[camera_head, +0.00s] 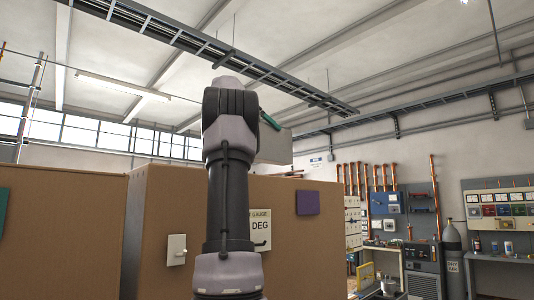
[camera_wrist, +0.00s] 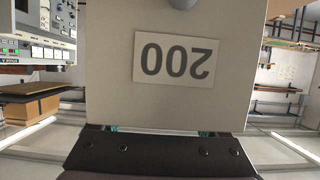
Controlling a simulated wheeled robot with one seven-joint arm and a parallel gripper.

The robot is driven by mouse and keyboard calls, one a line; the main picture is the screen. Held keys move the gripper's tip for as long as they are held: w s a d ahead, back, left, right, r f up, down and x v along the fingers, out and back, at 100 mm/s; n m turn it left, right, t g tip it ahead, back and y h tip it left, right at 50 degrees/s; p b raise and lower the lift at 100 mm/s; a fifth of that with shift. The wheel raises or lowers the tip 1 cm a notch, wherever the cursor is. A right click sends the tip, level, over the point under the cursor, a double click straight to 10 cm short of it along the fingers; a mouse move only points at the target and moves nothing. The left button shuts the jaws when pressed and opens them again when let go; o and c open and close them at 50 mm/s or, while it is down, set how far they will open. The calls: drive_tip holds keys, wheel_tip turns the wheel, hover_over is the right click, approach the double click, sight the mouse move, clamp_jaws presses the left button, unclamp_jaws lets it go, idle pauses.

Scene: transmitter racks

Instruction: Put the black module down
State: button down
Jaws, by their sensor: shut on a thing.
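My gripper (camera_wrist: 156,131) is shut on a box-like module (camera_wrist: 120,100), which fills the middle of the wrist view. The face turned to the wrist camera is pale grey, with a white label reading "200" upside down and a grey round knob at the top edge. I see no black on this face; its other sides are hidden. In the head view the held module (camera_head: 276,149) shows as a grey block behind my raised arm, up in the air above the brown cabinets. My arm hides most of the gripper there.
Brown cabinets (camera_head: 160,225) stand close in front, one with a light switch-like plate (camera_head: 177,249) and a purple square (camera_head: 308,202). A workbench (camera_head: 386,255) and a gas cylinder (camera_head: 453,262) stand at the right. A cable tray (camera_head: 215,45) hangs overhead. The wrist view shows an instrument rack (camera_wrist: 38,40) at left.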

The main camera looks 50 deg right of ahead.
drive_tip(key=f, duration=0.2)
hover_over(269, 163)
drive_tip(key=shift+s+a+f, duration=0.15)
drive_tip(key=shift+s+f, duration=0.05)
drive_tip(key=shift+f, duration=0.9)
drive_tip(key=shift+s+a+f, duration=0.1)
drive_tip(key=shift+s+f, duration=0.05)
drive_tip(key=shift+f, duration=0.95)
unclamp_jaws()
drive_tip(key=shift+f, duration=0.2)
drive_tip(key=shift+v, duration=6.05)
